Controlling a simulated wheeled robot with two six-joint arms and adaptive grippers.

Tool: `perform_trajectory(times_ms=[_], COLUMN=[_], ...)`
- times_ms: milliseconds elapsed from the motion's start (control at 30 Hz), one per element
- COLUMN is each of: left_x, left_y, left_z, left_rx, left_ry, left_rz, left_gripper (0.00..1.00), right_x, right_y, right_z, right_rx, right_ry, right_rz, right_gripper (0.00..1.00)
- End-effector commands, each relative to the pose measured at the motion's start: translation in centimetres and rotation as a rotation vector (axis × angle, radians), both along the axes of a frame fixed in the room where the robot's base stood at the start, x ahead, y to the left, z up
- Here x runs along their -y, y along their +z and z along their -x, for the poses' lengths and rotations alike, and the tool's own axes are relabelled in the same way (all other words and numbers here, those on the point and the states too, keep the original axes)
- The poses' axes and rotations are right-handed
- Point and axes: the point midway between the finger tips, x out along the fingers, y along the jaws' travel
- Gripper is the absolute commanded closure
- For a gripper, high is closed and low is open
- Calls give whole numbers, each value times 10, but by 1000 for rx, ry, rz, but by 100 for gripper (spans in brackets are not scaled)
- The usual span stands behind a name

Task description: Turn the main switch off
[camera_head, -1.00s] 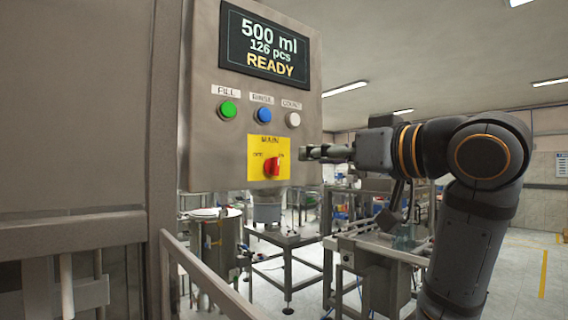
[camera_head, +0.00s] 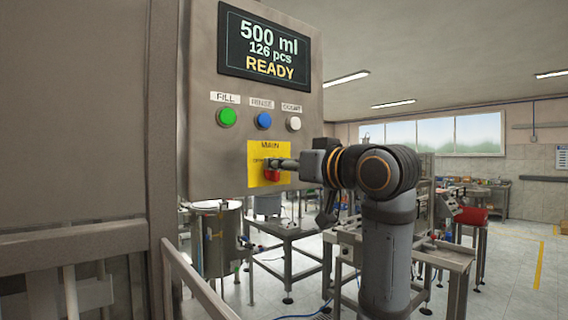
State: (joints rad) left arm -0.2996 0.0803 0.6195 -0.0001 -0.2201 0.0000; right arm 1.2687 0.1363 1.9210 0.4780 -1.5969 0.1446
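The main switch is a red knob (camera_head: 271,176) on a yellow plate (camera_head: 256,151) marked MAIN, low on the grey control panel (camera_head: 200,150). My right gripper (camera_head: 275,165) comes in from the right, with its fingertips at the knob and covering part of it. Whether the fingers close on the knob or only touch it cannot be told, and the knob's exact angle is partly hidden. My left gripper is not in view.
The panel screen (camera_head: 264,47) reads 500 ml, 126 pcs, READY. Above the switch are green (camera_head: 227,117), blue (camera_head: 264,121) and white (camera_head: 294,124) buttons. A metal rail (camera_head: 195,282) runs below the panel. Metal tables and a steel tank (camera_head: 216,245) stand behind.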

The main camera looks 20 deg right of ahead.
Motion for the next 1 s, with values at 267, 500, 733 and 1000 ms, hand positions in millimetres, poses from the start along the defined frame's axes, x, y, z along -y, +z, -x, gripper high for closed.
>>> perform_trajectory(times_ms=[267,500,733,1000], left_x=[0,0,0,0], left_y=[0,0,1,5], left_z=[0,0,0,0], left_rx=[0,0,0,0], left_ry=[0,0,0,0], left_rz=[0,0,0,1], left_gripper=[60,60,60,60], right_x=[0,0,-1,-4], right_y=[0,0,1,1], right_z=[0,0,1,2], right_rx=[0,1,17,80], right_ry=[0,0,0,0], right_rz=[0,2,48,222], right_gripper=[99,100,100,100])
